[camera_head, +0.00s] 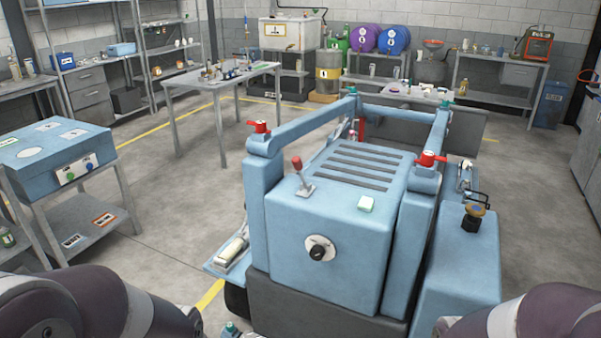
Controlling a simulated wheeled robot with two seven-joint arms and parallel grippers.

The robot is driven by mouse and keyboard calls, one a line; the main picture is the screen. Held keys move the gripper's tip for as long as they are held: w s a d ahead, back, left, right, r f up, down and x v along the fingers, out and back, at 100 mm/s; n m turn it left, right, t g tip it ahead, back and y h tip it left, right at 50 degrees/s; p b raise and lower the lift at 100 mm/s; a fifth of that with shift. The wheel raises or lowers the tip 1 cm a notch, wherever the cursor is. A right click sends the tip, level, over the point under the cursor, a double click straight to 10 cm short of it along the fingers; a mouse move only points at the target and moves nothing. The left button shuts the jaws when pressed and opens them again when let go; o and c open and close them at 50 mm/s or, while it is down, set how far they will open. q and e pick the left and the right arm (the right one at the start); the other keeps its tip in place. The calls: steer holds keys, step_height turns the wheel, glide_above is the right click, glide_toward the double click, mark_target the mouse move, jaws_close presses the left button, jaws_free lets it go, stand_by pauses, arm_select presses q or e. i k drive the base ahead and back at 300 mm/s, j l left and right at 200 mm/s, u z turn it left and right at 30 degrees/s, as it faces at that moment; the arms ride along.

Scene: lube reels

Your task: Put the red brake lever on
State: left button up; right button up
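A blue wheeled machine (292,222) stands in front of me. On its top at the left is a lever with a red knob (297,162), standing up from a small metal plate and leaning slightly. Two red handles also show: one on the left post (259,127) and one on the right post (430,159). No label shows which red part is the brake lever. Neither gripper is in view; only parts of my arms show at the bottom corners.
A blue cabinet bench (60,190) stands at the left. A grey table (224,82) with small items is behind it. Open floor lies left of the machine.

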mark_target(298, 164)
steer(key=i+l+u, duration=0.15)
steer(key=l+u, duration=0.25)
steer(key=l, duration=0.25)
steer(key=l+u, duration=0.35)
steer(key=l, duration=0.35)
steer(key=l+u, duration=0.4)
steer(key=l, duration=0.3)
steer(key=i+l+z, duration=0.1)
steer(key=l, duration=0.3)
steer(key=j+z, duration=0.2)
steer(key=z, duration=0.2)
steer(key=j+z, duration=0.2)
steer(key=z, duration=0.2)
steer(key=k, duration=0.05)
